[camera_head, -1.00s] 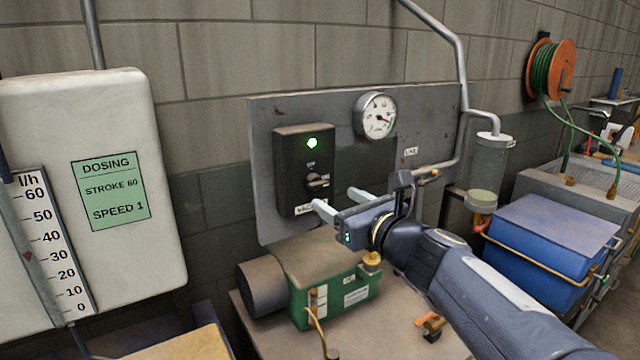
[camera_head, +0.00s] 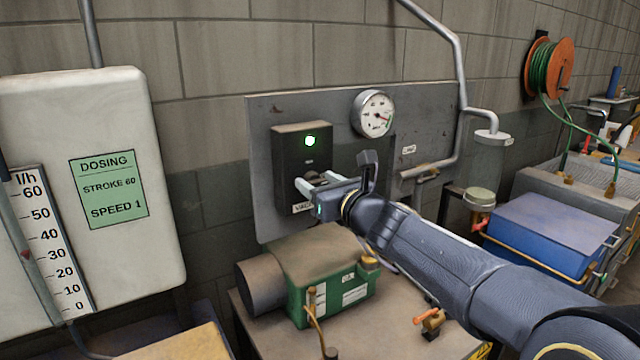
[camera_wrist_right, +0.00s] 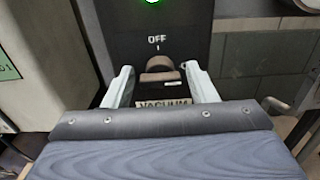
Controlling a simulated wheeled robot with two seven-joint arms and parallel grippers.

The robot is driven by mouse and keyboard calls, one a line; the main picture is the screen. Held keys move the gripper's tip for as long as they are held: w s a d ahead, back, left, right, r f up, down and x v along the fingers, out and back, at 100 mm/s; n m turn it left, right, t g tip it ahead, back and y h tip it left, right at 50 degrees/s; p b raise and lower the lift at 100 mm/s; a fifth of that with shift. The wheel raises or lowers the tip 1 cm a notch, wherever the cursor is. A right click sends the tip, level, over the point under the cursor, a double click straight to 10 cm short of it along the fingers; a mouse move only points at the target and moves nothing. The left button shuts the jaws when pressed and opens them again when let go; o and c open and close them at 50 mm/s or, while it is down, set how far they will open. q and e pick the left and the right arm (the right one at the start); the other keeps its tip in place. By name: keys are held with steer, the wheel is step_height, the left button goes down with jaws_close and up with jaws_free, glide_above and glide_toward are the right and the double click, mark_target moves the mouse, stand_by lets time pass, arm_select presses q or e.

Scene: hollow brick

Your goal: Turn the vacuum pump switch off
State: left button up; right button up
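The vacuum pump switch box (camera_head: 290,150) is a dark box on the grey wall panel, with a lit green lamp (camera_head: 310,141) at its top. In the right wrist view its rotary knob (camera_wrist_right: 160,66) shows below an "OFF" mark (camera_wrist_right: 157,39) and above a "VACUUM" label (camera_wrist_right: 164,103). My right gripper (camera_head: 312,182) is at the box front, its fingers open on either side of the knob, with gaps showing in the right wrist view (camera_wrist_right: 160,80). In the head view the gripper partly hides the knob. My left gripper is not in view.
A green pump (camera_head: 335,290) stands on the bench below my right arm. A round gauge (camera_head: 373,113) and grey pipe are on the panel. A white dosing box (camera_head: 150,250) is at the left, a blue box (camera_head: 540,225) at the right.

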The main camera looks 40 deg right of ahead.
steer(key=c, duration=0.7)
steer(key=shift+a+f+n+b, duration=0.1)
steer(key=shift+f+n+b, duration=0.1)
steer(key=shift+n+b, duration=1)
steer(key=n+b, duration=0.2)
steer(key=n, duration=0.1)
steer(key=shift+b, duration=0.4)
steer(key=n+b, duration=0.2)
steer(key=n, duration=0.3)
steer(key=shift+a+n, duration=0.1)
steer(key=shift+n, duration=0.3)
steer(key=n+b, duration=0.1)
steer(key=n, duration=0.2)
steer(key=shift+n+b, duration=0.75)
steer(key=shift+n, duration=1.05)
steer(key=shift+f, duration=0.1)
steer(key=o, duration=1)
steer(key=shift+c, duration=0.2)
